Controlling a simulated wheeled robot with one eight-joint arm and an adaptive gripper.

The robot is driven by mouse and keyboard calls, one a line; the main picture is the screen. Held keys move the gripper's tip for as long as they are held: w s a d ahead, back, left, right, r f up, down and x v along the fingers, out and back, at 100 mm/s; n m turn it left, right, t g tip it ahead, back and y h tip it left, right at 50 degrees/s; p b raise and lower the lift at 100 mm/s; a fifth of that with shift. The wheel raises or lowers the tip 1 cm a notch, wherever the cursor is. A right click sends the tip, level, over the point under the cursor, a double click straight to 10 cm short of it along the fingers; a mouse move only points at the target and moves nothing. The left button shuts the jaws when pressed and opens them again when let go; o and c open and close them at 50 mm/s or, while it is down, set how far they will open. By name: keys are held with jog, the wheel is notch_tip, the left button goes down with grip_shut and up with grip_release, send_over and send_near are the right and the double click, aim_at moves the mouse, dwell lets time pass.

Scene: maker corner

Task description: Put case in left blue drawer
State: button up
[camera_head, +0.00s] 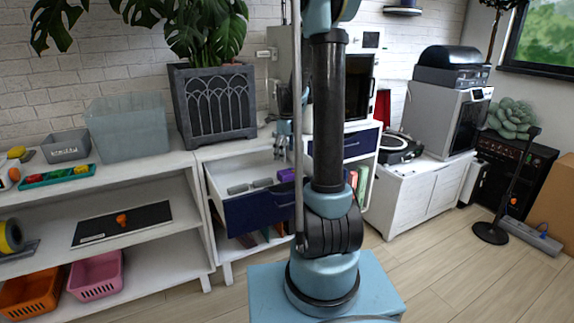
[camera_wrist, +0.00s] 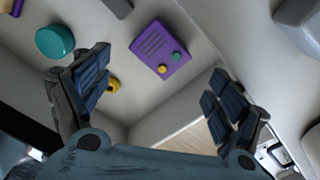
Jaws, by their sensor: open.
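The left blue drawer (camera_head: 258,212) is pulled open, with a dark blue front and pale inside. In the head view my arm hides part of the drawer's right side.
A teal round thing (camera_wrist: 55,42) and a yellow ring (camera_wrist: 113,86) lie near the purple box. Grey pieces (camera_head: 238,188) lie in the drawer. A planter (camera_head: 213,105) and a clear bin (camera_head: 127,127) stand on the left units. A second blue drawer (camera_head: 361,143) looks shut.

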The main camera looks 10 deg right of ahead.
jog(key=s+r+n, duration=0.6)
jog(key=s+r, duration=0.1)
jog(key=s, duration=0.2)
jog(key=s+n, duration=0.4)
jog(key=s, duration=0.2)
jog(key=s+f+n+t, duration=0.1)
jog(key=s+n, duration=0.3)
jog(key=s, duration=0.2)
jog(key=s+f+n, duration=0.1)
jog(key=s+n, duration=0.4)
jog(key=s, duration=0.1)
jog(key=shift+s+d+f+t, duration=0.15)
jog(key=shift+s+f+t, duration=0.1)
jog(key=shift+t, duration=0.05)
jog(key=s+f+n, duration=0.5)
jog(key=s+n, duration=0.2)
jog(key=shift+s+f+t, duration=0.15)
jog(key=shift+t, duration=0.15)
